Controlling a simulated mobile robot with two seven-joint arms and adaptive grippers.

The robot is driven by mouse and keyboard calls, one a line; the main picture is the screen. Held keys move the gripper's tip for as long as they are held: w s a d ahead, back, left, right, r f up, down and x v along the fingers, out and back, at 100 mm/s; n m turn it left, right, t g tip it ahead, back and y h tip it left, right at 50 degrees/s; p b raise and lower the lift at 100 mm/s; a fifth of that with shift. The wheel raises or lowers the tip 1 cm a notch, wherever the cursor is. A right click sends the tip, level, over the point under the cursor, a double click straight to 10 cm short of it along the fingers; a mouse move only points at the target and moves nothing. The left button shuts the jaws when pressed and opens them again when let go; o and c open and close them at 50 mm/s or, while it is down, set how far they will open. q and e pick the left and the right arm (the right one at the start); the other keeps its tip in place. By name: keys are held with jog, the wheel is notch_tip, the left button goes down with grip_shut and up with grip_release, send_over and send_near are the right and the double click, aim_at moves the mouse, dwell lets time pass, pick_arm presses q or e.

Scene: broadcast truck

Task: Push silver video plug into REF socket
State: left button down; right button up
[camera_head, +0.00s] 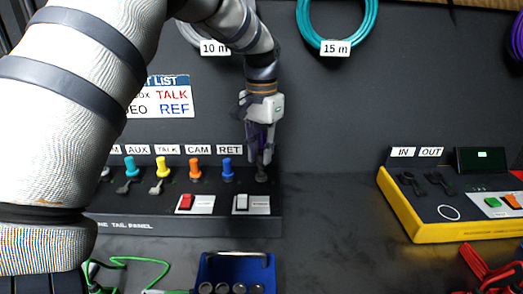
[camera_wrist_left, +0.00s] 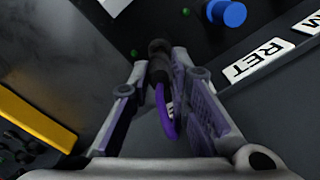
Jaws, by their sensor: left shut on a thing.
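My left gripper (camera_head: 261,157) points down over the right end of the tail panel (camera_head: 180,224), just right of the blue plug (camera_head: 227,170) under the RET label. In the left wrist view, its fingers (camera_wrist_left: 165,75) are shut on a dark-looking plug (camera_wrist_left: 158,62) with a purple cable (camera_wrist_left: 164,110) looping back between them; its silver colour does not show. The plug's tip is at or close to the panel; I cannot tell whether it is inside a socket. No REF label shows on the panel; the gripper covers that spot. My right gripper is out of view.
Yellow (camera_head: 162,168) and orange (camera_head: 195,169) plugs stand left of the blue one. A red switch (camera_head: 186,202) and a pale switch (camera_head: 242,202) sit in front. A blue rack (camera_head: 205,268) stands nearer. A yellow-edged box (camera_head: 440,228) is at right, with clear table between.

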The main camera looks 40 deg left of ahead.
aim_at(262, 149)
pick_arm(q)
jog(key=shift+f, duration=1.1)
dwell(0.3)
jog(key=c, duration=1.4)
grip_release()
jog(key=shift+f, duration=0.1)
notch_tip(262, 149, up, 12)
jog(key=shift+r, duration=0.1)
